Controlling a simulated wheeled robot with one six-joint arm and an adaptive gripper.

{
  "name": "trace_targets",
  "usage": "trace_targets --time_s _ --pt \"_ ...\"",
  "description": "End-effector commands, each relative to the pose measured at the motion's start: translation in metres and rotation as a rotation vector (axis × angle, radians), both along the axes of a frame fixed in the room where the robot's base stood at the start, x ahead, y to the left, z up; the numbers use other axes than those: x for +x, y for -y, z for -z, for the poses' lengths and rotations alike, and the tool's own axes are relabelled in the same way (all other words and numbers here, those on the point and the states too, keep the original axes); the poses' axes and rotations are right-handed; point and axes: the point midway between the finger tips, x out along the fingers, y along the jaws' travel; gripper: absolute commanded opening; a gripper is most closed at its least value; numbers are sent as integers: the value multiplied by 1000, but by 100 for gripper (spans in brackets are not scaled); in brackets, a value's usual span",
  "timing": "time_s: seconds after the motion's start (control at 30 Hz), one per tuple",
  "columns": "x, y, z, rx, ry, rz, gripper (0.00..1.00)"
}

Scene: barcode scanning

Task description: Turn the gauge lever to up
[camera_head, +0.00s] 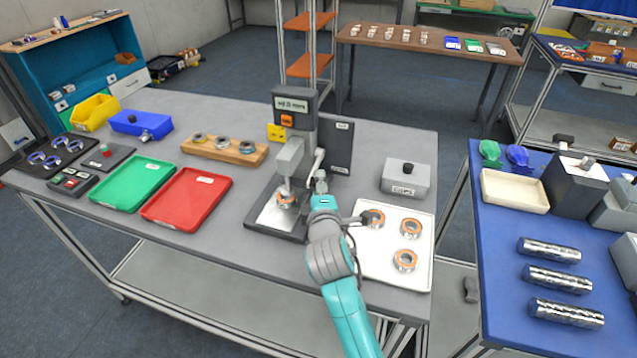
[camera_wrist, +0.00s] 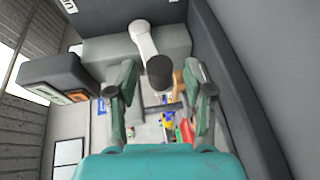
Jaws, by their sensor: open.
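The gauge (camera_head: 290,155) is a grey stand with a display on top, near the middle of the bench. Its pale lever (camera_head: 318,160) is on the right side of the column. In the wrist view the light lever (camera_wrist: 144,42) ends in a dark round knob (camera_wrist: 159,72). My gripper (camera_wrist: 160,92) is open, with one finger on each side of the knob in that view; I see no clear contact. In the head view my gripper (camera_head: 321,187) is beside the gauge, partly hidden by my wrist. An orange-rimmed ring (camera_head: 287,200) sits on the gauge base, below the measuring head.
A white tray (camera_head: 372,268) with three orange-rimmed rings is right of the gauge, close to my arm. A grey box (camera_head: 405,179) with a knob stands behind it. A red tray (camera_head: 187,198) and a green tray (camera_head: 132,184) lie to the left.

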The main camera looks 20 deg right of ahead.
Motion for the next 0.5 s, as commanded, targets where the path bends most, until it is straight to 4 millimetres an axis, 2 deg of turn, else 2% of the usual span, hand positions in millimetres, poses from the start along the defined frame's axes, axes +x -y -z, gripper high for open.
trace_targets --time_s 0.2,0.5 --pt "16 4 3 0 -1 0 52" --pt "18 4 3 0 0 -1 52"
